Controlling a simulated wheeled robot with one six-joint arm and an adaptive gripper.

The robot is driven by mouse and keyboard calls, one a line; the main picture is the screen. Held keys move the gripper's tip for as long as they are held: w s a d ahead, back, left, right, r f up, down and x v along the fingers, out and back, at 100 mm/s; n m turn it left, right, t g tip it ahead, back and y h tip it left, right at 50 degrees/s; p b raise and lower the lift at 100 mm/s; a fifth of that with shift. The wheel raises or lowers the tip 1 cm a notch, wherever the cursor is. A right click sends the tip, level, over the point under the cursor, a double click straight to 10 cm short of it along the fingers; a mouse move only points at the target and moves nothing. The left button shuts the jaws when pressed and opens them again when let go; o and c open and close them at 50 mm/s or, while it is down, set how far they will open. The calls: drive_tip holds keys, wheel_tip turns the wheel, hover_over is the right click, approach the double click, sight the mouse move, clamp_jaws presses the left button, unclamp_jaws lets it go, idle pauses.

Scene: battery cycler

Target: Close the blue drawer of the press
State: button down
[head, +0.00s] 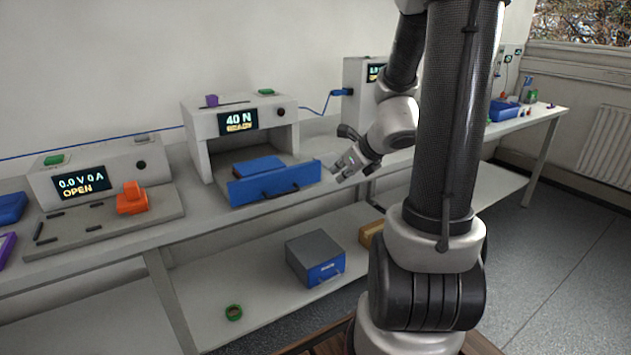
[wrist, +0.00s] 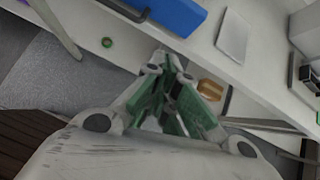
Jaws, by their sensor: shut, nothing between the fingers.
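The press (head: 240,130) stands on the bench with a display reading 40 N. Its blue drawer (head: 275,184) is pulled out toward the front, with a dark handle on its front face. A blue block or plate (head: 258,166) lies inside the drawer. In the wrist view the drawer's blue front (wrist: 172,12) shows at the top edge. My gripper (head: 340,175) is just right of the drawer's right end, and it looks apart from it. In the wrist view my gripper (wrist: 168,62) has its fingertips together, with nothing visible between them.
A cycler (head: 100,170) with an orange part (head: 132,198) stands left of the press. Another device (head: 362,85) stands behind my arm. A grey box with a blue front (head: 315,258) and a green ring (head: 233,312) are on the lower shelf. Floor is open at right.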

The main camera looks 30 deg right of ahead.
drive_tip(key=w+f+m, duration=0.1)
drive_tip(key=w+f, duration=0.1)
drive_tip(key=w, duration=0.1)
drive_tip(key=w+f+m, duration=0.1)
drive_tip(key=w+f, duration=0.1)
drive_tip(key=w, duration=0.2)
drive_tip(key=w+f, duration=0.3)
drive_tip(key=w, duration=0.1)
drive_tip(key=shift+w+d+m+h, duration=0.25)
drive_tip(key=shift+m+h, duration=0.05)
drive_tip(key=shift+m, duration=0.1)
